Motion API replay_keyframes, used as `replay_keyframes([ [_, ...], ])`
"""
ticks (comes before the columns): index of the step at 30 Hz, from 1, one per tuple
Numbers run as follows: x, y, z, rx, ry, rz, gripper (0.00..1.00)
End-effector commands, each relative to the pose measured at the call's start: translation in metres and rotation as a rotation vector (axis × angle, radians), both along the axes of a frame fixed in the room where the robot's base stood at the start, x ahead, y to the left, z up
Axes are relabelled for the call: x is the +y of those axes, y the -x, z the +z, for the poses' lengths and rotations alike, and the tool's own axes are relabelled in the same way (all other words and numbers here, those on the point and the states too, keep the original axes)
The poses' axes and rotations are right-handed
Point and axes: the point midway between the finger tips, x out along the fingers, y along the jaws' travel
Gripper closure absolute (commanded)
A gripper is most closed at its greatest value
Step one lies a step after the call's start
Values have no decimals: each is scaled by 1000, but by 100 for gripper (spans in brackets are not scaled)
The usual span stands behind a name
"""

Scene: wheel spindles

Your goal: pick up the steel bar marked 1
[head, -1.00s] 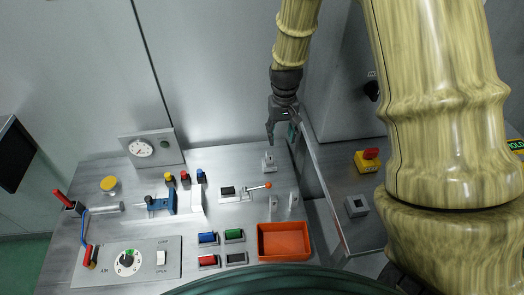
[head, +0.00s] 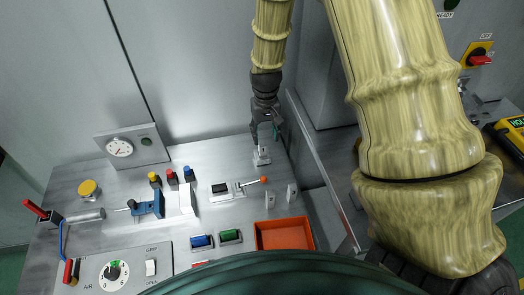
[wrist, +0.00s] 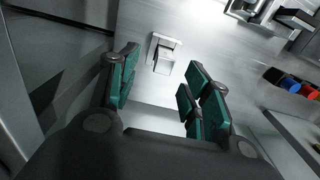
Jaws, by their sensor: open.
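A small upright steel bar (head: 262,154) stands on a square base on the bench, near the back right, and a dark mark on it is too small to read. Two more upright steel pieces, one (head: 270,200) left and one (head: 291,194) right, stand nearer the orange tray, with marks I cannot read. My gripper (head: 264,141) points down, open and empty, just above the back bar. In the wrist view, the bar (wrist: 164,62) shows beyond and between the green-padded fingers of my gripper (wrist: 161,78). I cannot tell which bar bears the 1.
An orange tray (head: 284,236) stands at the front right. A lever with an orange knob (head: 263,180) stands close to the bars. A pressure gauge box (head: 133,148) and colored pegs (head: 172,177) are to the left. A wall panel rises behind the bench.

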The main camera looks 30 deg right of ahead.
Motion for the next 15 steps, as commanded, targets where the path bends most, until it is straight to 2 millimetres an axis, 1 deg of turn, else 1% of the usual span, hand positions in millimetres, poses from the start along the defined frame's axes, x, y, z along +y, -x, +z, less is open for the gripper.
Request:
replay_keyframes([
  [4, 0, 0, -13, 1, 0, 0, 52],
  [15, 2, -2, -28, 2, 0, 0, 52],
])
